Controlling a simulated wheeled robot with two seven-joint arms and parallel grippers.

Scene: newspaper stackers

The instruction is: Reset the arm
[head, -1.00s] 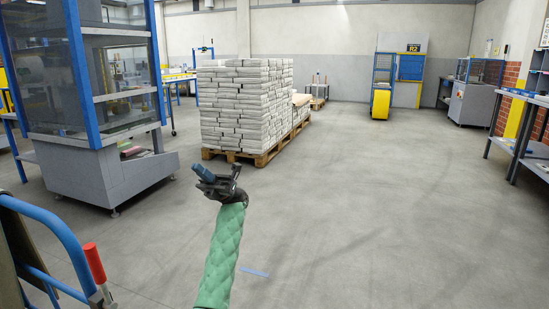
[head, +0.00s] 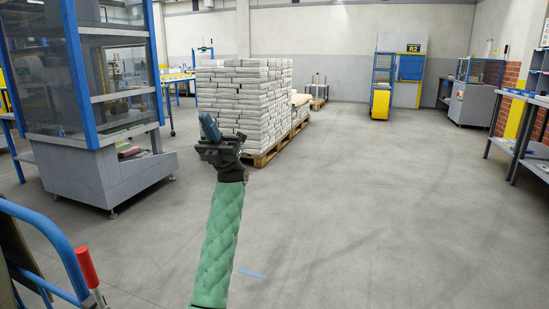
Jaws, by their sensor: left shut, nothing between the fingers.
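My left gripper (head: 210,130) is at the end of my green-sleeved arm, left of the middle of the head view. It is raised in front of the stacked newspapers, shut, with nothing seen held in it. The arm reaches up from the bottom of the picture. My right gripper is not in view.
White bundles (head: 243,100) are stacked on a wooden pallet (head: 265,158) behind the gripper. A grey machine with blue posts (head: 90,178) stands at the left. A blue cart frame (head: 60,236) with a red handle (head: 87,268) is at the lower left. Open floor (head: 385,200) lies to the right.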

